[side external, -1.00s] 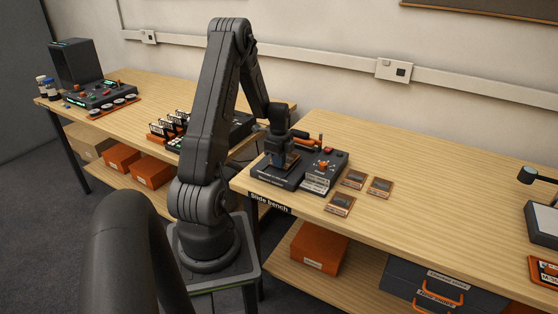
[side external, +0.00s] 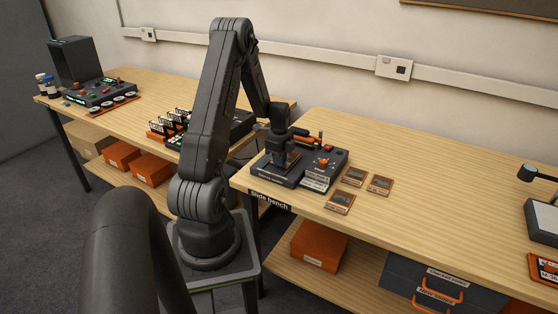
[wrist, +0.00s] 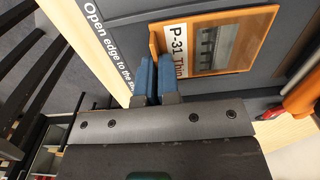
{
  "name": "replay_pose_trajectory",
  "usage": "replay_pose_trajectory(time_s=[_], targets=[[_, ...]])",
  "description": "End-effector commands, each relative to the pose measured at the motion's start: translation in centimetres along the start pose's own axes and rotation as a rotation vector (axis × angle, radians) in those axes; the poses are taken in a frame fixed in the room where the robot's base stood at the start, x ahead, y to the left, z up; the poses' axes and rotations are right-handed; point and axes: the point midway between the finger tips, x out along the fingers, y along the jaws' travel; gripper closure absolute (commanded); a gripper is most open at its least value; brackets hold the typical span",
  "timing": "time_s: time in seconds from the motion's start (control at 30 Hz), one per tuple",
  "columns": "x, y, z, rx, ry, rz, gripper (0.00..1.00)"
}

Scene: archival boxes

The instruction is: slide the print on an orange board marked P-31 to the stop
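The print on an orange board (wrist: 222,40), labelled P-31, lies on a dark grey slide bench bed (side external: 268,176). In the wrist view its window shows a grey picture, and part of its label is cut off by the turned view. A narrow orange lip stands at its left edge. My gripper (wrist: 157,72) has blue fingertips, close together at that lip, with the lip running into the narrow gap between them. In the side view my gripper (side external: 285,156) is low over the bed and hides part of the board. The stop cannot be made out.
A control box (side external: 322,168) with an orange knob and a red button stands right of the bed. Several small framed prints (side external: 353,177) lie to its right. An orange-handled tool (wrist: 298,98) is close to my gripper.

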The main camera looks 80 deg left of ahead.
Motion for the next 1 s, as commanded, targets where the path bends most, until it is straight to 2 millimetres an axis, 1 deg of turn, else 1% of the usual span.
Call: replay_pose_trajectory(time_s=[0.5,0.67,1.0], targets=[[0.0,-2.5,0.0,0.001,0.0,0.0,1.0],[0.0,-2.8,0.0,0.001,0.0,0.0,1.0],[0.0,-2.8,0.0,0.0,0.0,0.0,1.0]])
